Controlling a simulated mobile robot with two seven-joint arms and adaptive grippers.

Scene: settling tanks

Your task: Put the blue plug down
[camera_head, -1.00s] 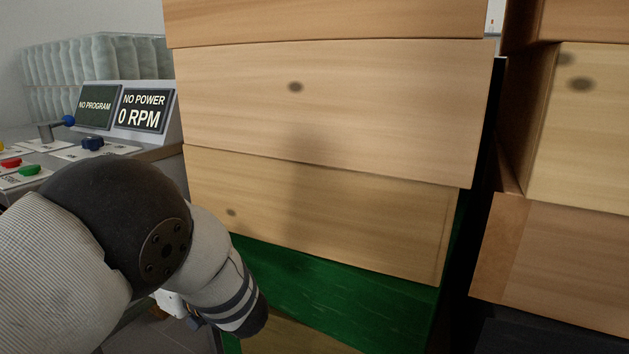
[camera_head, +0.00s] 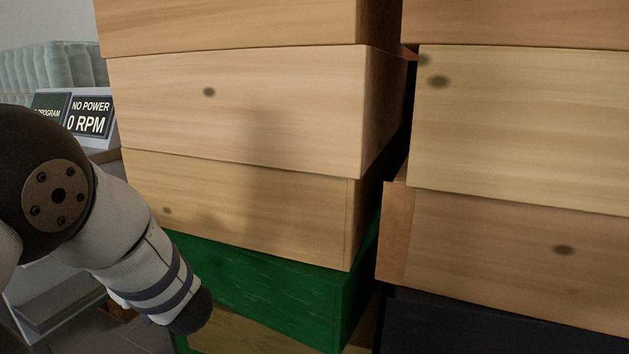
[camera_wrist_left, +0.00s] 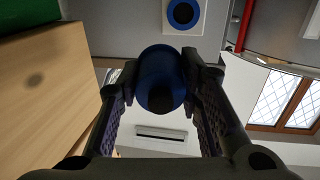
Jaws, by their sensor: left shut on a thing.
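The blue plug (camera_wrist_left: 160,80) shows in the left wrist view as a dark blue rounded body. My left gripper (camera_wrist_left: 155,88) is shut on it, with a finger on either side. In the head view my left arm comes in from the left, but its gripper and the plug are out of sight there. My right gripper is in neither view.
A tall stack of wooden boxes (camera_head: 240,110) with a green one (camera_head: 260,285) stands close in front. A second stack (camera_head: 520,130) is at the right, with a narrow dark gap between. A panel reading "0 RPM" (camera_head: 90,117) is behind at the left.

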